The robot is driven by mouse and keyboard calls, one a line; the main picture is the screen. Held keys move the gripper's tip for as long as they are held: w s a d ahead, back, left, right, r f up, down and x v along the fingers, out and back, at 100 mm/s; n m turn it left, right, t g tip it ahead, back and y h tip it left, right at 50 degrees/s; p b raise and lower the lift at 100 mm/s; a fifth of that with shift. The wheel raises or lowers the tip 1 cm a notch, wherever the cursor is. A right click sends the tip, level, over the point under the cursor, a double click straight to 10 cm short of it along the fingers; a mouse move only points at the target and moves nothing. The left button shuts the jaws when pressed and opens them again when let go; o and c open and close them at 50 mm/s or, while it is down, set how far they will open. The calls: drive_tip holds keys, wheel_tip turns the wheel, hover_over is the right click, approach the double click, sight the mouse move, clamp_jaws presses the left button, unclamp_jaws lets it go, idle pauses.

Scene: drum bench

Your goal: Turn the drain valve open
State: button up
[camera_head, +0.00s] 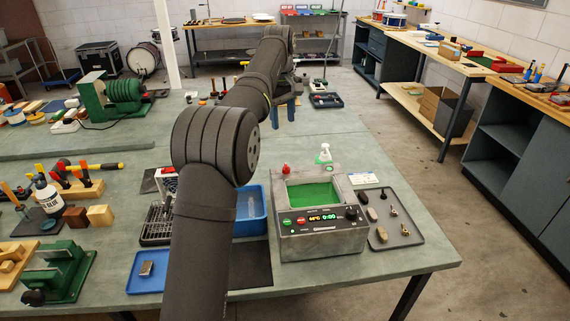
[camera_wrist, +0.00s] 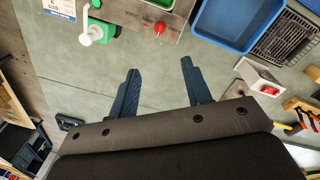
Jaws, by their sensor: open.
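The drain valve appears to be the red knob (camera_head: 286,169) on the far side of the grey metal cleaning tank (camera_head: 322,242). The knob (camera_wrist: 160,28) also shows near the top of the wrist view, against the tank's edge (camera_wrist: 133,6). I cannot tell its turn position clearly. My gripper (camera_head: 283,112) is beyond the tank in the head view, above the bench, with its blue fingers pointing down. In the wrist view my gripper (camera_wrist: 160,75) has its fingers spread wide with only bare bench between them. It is apart from the red knob, which lies ahead of the fingertips.
A blue tub (camera_head: 250,205) and a wire rack (camera_head: 157,224) are left of the tank. A grey tray with small parts (camera_head: 405,236) lies right. Bench beyond the tank is mostly clear.

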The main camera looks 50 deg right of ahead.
sight(286, 165)
drive_tip(key=f, duration=1.1)
drive_tip(key=d+f, duration=0.1)
drive_tip(key=f, duration=0.5)
drive_tip(key=shift+s, duration=0.1)
clamp_jaws()
